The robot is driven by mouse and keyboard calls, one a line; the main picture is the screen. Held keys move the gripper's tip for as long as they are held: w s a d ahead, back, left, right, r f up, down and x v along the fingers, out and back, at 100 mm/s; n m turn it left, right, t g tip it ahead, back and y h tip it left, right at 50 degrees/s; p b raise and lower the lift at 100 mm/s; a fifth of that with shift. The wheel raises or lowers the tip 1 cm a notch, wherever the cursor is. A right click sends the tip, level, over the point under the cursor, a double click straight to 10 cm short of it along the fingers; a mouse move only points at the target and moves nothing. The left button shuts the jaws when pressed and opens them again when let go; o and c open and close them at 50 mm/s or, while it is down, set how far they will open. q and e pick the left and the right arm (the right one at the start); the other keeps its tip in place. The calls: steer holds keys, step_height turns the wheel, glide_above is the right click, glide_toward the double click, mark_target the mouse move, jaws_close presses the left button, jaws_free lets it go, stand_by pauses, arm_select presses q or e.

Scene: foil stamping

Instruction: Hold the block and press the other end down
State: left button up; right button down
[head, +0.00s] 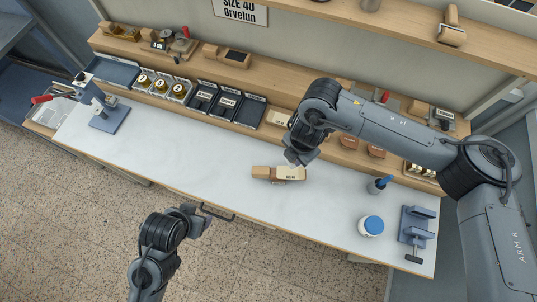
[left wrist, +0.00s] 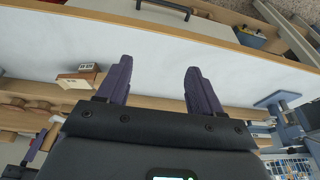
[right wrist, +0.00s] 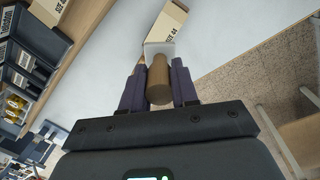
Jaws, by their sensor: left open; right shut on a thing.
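Whether the plate touches the block, I cannot tell. My left gripper (head: 205,222) is open and empty in front of the bench, apart from the block; its spread fingers show in the left wrist view (left wrist: 158,82).
A blue-grey press (head: 108,115) stands at the bench's left; a blue clamp (head: 416,228) stands at its right. A white jar with a blue lid (head: 371,225) and a blue-topped bottle (head: 379,185) are right of the block. Black trays (head: 225,103) line the back. The bench left of the block is clear.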

arm_select(q)
steer(key=w+d+f+m+g, duration=0.2)
steer(key=w+d+f+m, duration=0.4)
steer(key=w, duration=0.3)
steer(key=r+m+g, duration=0.1)
steer(key=r+m, duration=0.1)
steer(key=m, duration=0.7)
glide_above(258, 173)
steer(key=w, duration=0.1)
steer(key=shift+a, duration=0.25)
step_height(258, 173, down, 12)
steer(key=shift+r, duration=0.1)
steer(key=shift+c, duration=0.2)
